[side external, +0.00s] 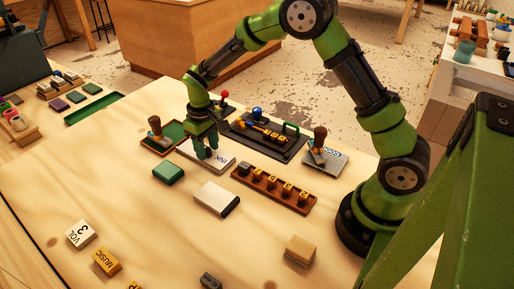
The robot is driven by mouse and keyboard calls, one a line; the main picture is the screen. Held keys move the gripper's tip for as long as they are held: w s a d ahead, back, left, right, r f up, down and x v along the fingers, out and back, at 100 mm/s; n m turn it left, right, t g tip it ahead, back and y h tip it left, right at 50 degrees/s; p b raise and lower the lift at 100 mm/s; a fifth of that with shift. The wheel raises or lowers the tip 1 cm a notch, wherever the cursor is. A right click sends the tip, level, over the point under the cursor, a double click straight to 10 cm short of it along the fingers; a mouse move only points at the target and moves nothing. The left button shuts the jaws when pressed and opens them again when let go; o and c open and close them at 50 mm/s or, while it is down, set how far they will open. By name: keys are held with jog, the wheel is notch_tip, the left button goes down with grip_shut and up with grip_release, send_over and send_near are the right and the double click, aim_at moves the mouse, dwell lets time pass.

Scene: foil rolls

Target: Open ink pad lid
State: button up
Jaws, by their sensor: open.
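The ink pad (222,161) is a flat pale case with dark "INK" lettering on its top, lying on the wooden table. Its lid looks closed, though my fingers cover part of it. My gripper (207,151) points down over the left part of the ink pad, with its fingers apart and nothing seen between them. The fingertips are at or just above the lid; I cannot tell whether they touch it.
A green-lined tray with a wooden-handled stamp (156,131) is close at left. A black tray (264,136) stands behind, a stamp on a grey pad (320,150) at right. A green block (168,173), white box (216,198) and brown rack (274,191) lie in front.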

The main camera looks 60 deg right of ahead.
jog(key=shift+f, duration=0.1)
grip_shut()
jog(key=shift+w, duration=0.1)
dwell(0.3)
jog(key=w, duration=0.8)
jog(key=shift+w, duration=0.4)
grip_release()
